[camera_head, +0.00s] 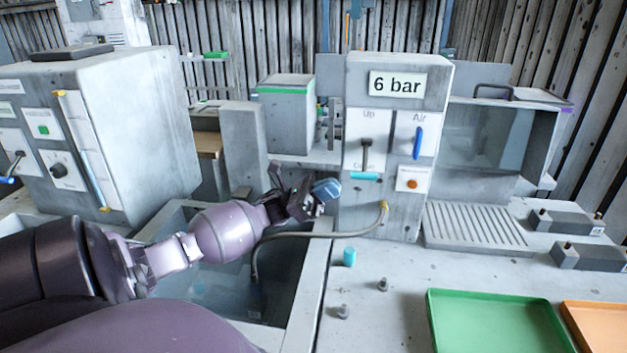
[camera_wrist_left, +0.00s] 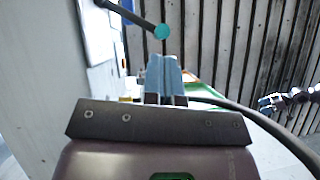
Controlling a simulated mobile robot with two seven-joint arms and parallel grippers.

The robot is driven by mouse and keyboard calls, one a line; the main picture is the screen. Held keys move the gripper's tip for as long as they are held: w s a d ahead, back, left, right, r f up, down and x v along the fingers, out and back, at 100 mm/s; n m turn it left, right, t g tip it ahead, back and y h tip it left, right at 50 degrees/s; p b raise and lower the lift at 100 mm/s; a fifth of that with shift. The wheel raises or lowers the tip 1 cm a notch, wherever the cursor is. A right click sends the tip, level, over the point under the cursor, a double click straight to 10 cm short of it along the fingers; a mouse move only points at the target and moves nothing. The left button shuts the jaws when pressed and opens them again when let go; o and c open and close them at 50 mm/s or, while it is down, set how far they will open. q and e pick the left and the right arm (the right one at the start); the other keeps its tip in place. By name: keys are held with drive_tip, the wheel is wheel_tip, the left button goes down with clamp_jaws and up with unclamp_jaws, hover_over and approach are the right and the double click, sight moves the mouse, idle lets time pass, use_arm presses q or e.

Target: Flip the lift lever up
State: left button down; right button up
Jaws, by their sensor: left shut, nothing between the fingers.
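The lift lever is a dark rod with a cyan tip (camera_head: 364,176) on the grey column's white plate, under the word "Up". It is at the lower end of its plate and sticks out. In the left wrist view, the lever's round teal tip (camera_wrist_left: 162,31) shows just beyond my fingertips, with the rod running to the panel at upper left. My left gripper (camera_head: 327,188) has blue fingers shut with nothing between them, left of and slightly below the tip. Contact cannot be told. A purple arm end (camera_wrist_left: 270,102), probably my right gripper, is small at the right of the wrist view.
The column carries a "6 bar" sign (camera_head: 397,84), a blue Air handle (camera_head: 418,143) and an orange button (camera_head: 412,184). A hose (camera_head: 320,235) curves from its base over the sink. A green tray (camera_head: 495,320) lies at front right. A grey cabinet (camera_head: 140,130) stands left.

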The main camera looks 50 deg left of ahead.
sight(365, 160)
use_arm(q)
drive_tip(key=shift+x, duration=1.25)
drive_tip(key=shift+w+d, duration=0.1)
